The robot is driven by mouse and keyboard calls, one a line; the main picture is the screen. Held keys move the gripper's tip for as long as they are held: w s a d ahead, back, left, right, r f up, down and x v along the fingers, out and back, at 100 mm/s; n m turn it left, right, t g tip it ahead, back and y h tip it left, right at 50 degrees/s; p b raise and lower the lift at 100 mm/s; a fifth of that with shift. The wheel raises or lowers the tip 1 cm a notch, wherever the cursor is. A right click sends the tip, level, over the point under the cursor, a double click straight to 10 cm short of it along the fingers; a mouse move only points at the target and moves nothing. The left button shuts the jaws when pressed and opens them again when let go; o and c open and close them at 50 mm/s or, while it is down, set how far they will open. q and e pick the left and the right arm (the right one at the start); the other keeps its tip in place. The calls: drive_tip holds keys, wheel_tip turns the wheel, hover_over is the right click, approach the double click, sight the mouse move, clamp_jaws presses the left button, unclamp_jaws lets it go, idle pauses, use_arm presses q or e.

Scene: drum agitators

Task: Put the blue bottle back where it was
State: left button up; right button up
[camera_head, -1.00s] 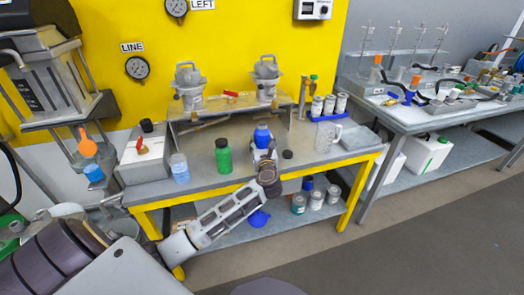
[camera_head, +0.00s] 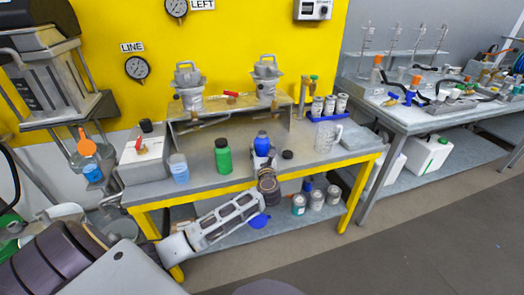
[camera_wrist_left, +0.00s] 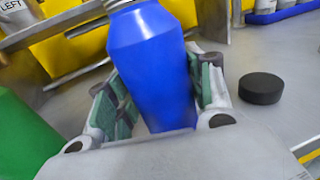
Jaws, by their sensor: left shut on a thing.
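The blue bottle (camera_head: 262,142) has a grey neck and stands nearly upright at the front middle of the yellow-edged workbench (camera_head: 225,184). In the left wrist view the blue bottle (camera_wrist_left: 152,65) fills the space between the green finger pads. My left gripper (camera_head: 263,160) is shut on it; the gripper also shows in the left wrist view (camera_wrist_left: 160,100). The bottle's base is hidden by the gripper, so I cannot tell whether it touches the bench top. My right gripper is not in view.
A green bottle (camera_head: 223,155) stands just left of the blue one. A black cap (camera_head: 287,155) lies close on the right. A clear cup with blue content (camera_head: 179,168) is further left. A metal stand (camera_head: 230,118) is behind. A clear jug (camera_head: 327,136) stands at right.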

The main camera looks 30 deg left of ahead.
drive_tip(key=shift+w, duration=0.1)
use_arm(q)
drive_tip(key=shift+f, duration=0.1)
drive_tip(key=o, duration=1)
drive_tip(key=shift+o, duration=1)
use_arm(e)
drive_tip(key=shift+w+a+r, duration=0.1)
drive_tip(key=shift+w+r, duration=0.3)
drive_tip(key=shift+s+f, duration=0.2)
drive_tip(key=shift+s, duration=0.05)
